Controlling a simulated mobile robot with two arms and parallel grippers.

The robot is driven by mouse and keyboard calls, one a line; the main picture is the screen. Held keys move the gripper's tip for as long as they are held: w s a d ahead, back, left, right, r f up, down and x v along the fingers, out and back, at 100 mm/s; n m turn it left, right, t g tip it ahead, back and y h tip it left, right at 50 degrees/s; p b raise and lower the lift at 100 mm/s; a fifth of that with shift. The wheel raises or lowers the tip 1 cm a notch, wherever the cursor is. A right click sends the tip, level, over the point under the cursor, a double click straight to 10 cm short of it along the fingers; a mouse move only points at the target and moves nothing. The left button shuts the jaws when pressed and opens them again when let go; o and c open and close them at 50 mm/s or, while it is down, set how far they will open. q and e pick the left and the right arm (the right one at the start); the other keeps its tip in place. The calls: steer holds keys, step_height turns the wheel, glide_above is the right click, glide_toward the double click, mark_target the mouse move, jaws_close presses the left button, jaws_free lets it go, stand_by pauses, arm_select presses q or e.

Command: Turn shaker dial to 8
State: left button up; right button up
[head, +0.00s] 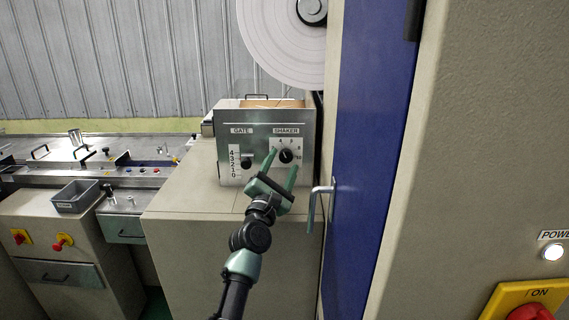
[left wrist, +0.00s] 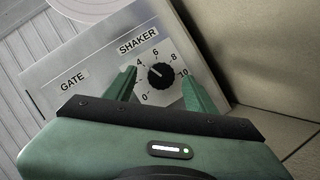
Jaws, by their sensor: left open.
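The shaker dial (head: 286,156) is a round black knob on a metal control box (head: 225,125), under the label SHAKER. In the left wrist view the dial (left wrist: 161,75) sits on a white plate with numbers including 0, 4, 6, 8 and 10. Its exact setting is too small to read surely. My left gripper (head: 282,161) is open in front of the dial. In the left wrist view its green fingers (left wrist: 158,80) stand on either side of the knob, with visible gaps. Contact with the knob cannot be told. My right gripper is not in view.
The GATE slider (head: 246,163) is left of the dial on the same panel. A white roll (head: 275,40) hangs above.

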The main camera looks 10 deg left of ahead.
mark_target(286, 155)
arm_select(q)
steer(key=shift+w, duration=1.3)
steer(key=shift+s+r, duration=0.15)
steer(key=shift+r, duration=0.05)
steer(key=c, duration=1.1)
jaws_close()
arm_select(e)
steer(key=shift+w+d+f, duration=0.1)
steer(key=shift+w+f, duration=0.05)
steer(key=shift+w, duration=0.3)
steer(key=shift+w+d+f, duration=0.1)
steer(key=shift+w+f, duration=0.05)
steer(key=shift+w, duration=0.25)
